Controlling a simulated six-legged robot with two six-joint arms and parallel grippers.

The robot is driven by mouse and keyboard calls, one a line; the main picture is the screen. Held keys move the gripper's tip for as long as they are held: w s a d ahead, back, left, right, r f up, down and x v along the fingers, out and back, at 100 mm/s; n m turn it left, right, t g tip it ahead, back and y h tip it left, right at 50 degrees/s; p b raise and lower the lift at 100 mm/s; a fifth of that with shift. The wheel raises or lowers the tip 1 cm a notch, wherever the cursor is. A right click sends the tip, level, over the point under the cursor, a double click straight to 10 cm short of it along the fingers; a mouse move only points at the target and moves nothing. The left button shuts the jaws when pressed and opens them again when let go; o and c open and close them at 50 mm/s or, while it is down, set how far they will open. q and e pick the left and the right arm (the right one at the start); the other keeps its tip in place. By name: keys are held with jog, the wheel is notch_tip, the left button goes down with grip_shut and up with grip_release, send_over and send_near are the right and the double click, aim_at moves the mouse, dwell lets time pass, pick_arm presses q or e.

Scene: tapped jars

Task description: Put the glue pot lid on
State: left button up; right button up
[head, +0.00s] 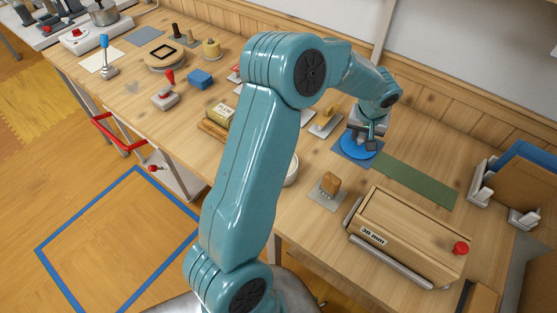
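My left arm reaches across the middle of the head view. Its gripper (370,140) points down at a round blue disc (356,151) on a dark blue mat (342,155). The gripper covers the disc's centre, so I cannot tell whether its fingers are open or shut on it. The disc may be the lid, but I cannot be sure. A metal pot (103,14) stands on a white hotplate (95,33) at the far top left; it may be the glue pot. A pale round rim (292,171) is mostly hidden behind my arm. My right gripper is not in view.
A wooden box (410,232) marked "30 mm" lies in front of the gripper, with a red knob (461,248). A green strip (415,180) lies bare to the right.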

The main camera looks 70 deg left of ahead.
pick_arm(q)
jog(key=shift+c, duration=0.3)
jog(key=shift+r+p, duration=0.3)
jog(key=shift+r, duration=0.1)
jog(key=shift+r+p, duration=1.7)
jog(key=shift+r, duration=1.4)
